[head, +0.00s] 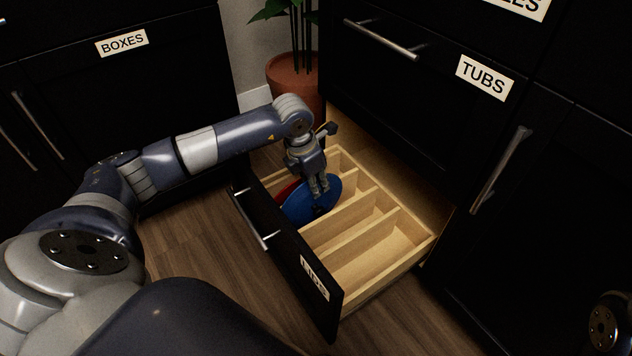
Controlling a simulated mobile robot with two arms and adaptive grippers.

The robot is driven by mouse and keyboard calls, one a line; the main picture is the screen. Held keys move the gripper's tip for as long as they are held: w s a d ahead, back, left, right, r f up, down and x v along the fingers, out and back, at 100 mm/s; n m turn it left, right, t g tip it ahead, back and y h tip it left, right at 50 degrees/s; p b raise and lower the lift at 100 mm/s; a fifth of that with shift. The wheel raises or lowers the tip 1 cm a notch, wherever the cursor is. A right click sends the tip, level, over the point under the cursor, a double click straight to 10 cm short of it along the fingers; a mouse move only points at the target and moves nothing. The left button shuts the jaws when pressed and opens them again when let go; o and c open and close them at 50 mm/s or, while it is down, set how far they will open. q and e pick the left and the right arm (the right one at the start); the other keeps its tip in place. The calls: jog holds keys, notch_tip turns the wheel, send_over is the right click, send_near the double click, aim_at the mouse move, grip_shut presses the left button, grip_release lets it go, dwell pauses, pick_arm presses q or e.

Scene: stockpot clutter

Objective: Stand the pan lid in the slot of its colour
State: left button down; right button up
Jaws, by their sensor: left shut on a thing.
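A round blue pan lid (297,208) stands tilted on edge in the open wooden drawer, towards its far left part. My left gripper (319,206) is over the drawer, pointing down, and is shut on the blue lid near its middle. A red lid (284,191) shows partly behind the blue lid, mostly hidden by it. The drawer (388,289) has several wooden slots between dividers (352,219). The blue lid's lower edge is hidden, so I cannot tell whether it is in a slot. I see no clear colour marks on the slots. My right gripper is out of view.
The drawer's black front (290,262) bears a LIDS label (314,281) and a handle. Nearer slots are empty. Dark cabinets marked BOXES (122,43) and TUBS (484,77) flank it. A potted plant (290,75) stands behind. The wood floor (200,250) is clear.

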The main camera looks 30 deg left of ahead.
pick_arm(q)
jog(key=c, duration=1.5)
grip_release()
jog(key=shift+r, duration=0.1)
jog(key=v, duration=1.1)
jog(key=shift+r, duration=0.4)
jog(key=shift+r, duration=0.1)
